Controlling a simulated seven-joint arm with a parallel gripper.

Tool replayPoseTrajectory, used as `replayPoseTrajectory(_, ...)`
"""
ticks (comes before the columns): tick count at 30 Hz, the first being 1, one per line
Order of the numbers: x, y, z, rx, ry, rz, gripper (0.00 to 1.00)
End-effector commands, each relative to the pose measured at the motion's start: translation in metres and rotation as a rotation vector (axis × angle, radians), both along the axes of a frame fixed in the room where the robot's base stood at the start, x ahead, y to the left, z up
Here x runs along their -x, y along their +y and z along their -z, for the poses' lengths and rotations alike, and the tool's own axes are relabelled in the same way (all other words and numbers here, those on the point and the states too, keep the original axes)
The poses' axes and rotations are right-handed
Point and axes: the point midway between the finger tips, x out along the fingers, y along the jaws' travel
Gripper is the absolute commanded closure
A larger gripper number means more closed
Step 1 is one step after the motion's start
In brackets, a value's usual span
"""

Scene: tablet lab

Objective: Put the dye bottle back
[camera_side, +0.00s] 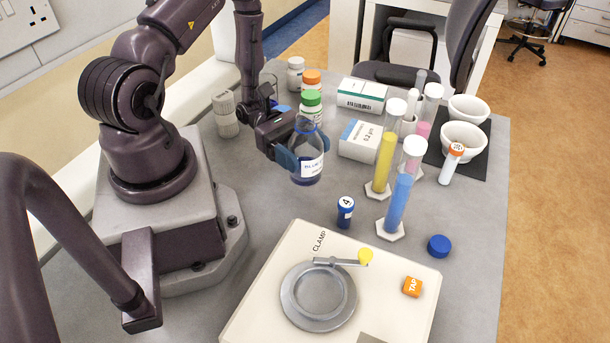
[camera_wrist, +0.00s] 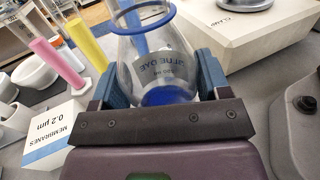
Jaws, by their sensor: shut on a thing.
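The dye bottle (camera_side: 308,168) is clear glass with a white label starting "BLUE" and a little blue liquid low inside. In the wrist view the bottle (camera_wrist: 160,70) has an uncapped mouth with a blue ring, and its label reads "BLUE DYE". My gripper (camera_side: 300,160) is shut on the bottle's body, with a blue finger on each side in the wrist view (camera_wrist: 158,80). The bottle looks upright; I cannot tell whether its base touches the bench. A blue screw cap (camera_side: 438,245) lies on the bench at the right.
Green-capped (camera_side: 311,98) and orange-capped (camera_side: 312,77) bottles stand close behind the dye bottle. Cylinders with yellow (camera_side: 383,165), blue (camera_side: 399,205) and pink liquid stand right. A membranes box (camera_side: 360,140), a small blue vial (camera_side: 345,212) and a clamp plate (camera_side: 270,300) are nearby.

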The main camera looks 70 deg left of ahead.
Motion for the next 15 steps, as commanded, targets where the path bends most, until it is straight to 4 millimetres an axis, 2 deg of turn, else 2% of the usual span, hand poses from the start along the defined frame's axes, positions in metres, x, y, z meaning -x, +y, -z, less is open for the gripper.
replayPoseTrajectory(12, 0.000, 0.000, 0.045, 0.003, 0.001, 0.001, 0.64)
replayPoseTrajectory(15, 0.000, 0.000, 0.049, 0.001, 0.000, 0.001, 0.64)
